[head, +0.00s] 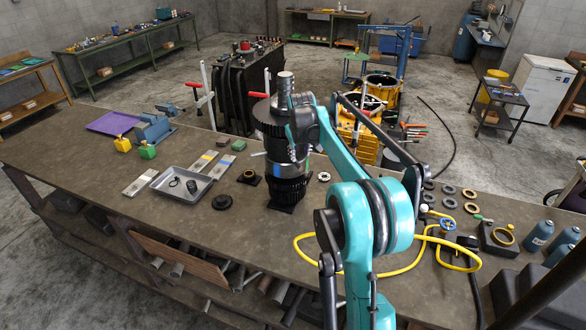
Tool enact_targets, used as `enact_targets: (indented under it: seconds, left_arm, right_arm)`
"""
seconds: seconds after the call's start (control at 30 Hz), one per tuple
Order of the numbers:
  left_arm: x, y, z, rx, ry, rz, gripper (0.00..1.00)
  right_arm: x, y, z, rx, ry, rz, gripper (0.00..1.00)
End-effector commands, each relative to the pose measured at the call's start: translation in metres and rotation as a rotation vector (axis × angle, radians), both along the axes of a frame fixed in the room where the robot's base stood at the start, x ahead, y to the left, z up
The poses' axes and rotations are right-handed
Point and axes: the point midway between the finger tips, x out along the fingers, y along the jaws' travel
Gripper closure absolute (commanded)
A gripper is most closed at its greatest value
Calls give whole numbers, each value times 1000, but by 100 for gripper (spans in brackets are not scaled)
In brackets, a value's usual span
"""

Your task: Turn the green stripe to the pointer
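A small pale pointer-like piece (258,154) juts out left of the stack. I cannot make out a green stripe. My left gripper is not in view.
Right are several rings (449,202), a yellow hose (405,268) and blue bottles (537,236). The front left of the bench is clear.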

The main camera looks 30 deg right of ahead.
Motion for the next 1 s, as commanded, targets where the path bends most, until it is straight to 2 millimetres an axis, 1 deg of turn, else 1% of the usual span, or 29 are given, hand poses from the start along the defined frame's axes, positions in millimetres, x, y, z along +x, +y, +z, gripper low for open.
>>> enact_targets:
  seconds: [0.03, 0.1, 0.3, 0.5, 0.77, 0.8, 0.87, 0.9, 0.97, 1.0]
  left_arm:
    - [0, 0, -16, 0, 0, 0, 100]
    - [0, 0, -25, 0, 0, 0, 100]
    - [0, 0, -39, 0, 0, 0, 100]
    - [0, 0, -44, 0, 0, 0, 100]
    - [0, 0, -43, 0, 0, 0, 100]
    - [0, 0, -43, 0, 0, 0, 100]
    - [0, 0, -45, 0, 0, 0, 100]
    - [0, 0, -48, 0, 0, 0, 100]
    - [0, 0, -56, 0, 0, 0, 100]
    - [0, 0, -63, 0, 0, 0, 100]
  right_arm:
    - [-7, 11, -11, 4, -5, 6, 66]
    - [-15, 22, -14, 8, -15, 9, 66]
    - [-33, 43, -18, 17, -31, 15, 66]
    - [-40, 51, -18, 20, -38, 17, 66]
    - [-41, 52, -17, 20, -38, 16, 66]
    - [-40, 51, -18, 22, -40, 16, 76]
    - [-40, 51, -21, 37, -51, 4, 92]
    - [-38, 50, -27, 65, -73, -15, 100]
    - [-35, 50, -39, 136, -126, -64, 100]
    - [-32, 48, -49, 206, -178, -115, 100]
